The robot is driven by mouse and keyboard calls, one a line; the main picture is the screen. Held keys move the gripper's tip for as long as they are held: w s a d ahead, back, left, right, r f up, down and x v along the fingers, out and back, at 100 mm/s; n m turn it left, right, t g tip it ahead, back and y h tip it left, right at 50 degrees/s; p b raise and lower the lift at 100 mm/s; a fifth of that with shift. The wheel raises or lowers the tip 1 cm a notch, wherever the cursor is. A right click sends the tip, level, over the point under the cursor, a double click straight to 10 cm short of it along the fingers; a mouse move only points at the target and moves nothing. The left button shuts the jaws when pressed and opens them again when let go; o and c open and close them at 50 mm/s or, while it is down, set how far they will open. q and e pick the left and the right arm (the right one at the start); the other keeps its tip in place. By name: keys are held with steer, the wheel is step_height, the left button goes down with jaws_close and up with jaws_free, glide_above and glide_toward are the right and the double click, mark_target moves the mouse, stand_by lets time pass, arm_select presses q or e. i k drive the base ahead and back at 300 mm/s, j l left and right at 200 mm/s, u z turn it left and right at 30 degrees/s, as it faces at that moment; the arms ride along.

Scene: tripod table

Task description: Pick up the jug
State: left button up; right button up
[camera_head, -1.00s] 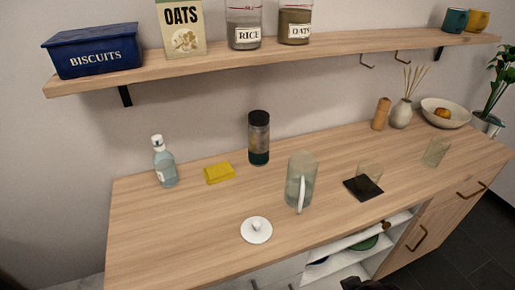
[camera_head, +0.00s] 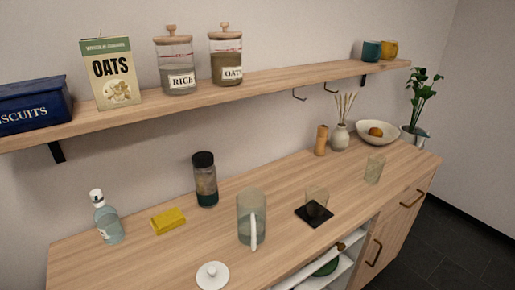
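The jug (camera_head: 251,217) is a clear, greenish-grey vessel with a white handle facing the front. It stands upright near the middle of the wooden counter (camera_head: 150,262). A round white lid with a knob (camera_head: 212,275) lies on the counter in front of it and to the left. Neither of my grippers shows in the head view.
Left of the jug are a dark-capped bottle (camera_head: 205,180), a yellow block (camera_head: 168,221) and a clear bottle (camera_head: 107,218). Right of it are a glass on a black coaster (camera_head: 314,214) and another glass (camera_head: 374,168). A loaded shelf (camera_head: 270,85) hangs above.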

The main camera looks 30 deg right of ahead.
mark_target(251, 201)
steer(key=k+l+z, duration=0.15)
steer(key=z, duration=0.15)
steer(key=k+l+z, duration=0.15)
steer(key=l+z, duration=0.15)
steer(key=k+l+z, duration=0.1)
steer(key=l+z, duration=0.2)
steer(key=j+z, duration=0.15)
steer(key=j, duration=0.3)
steer(key=k, duration=0.05)
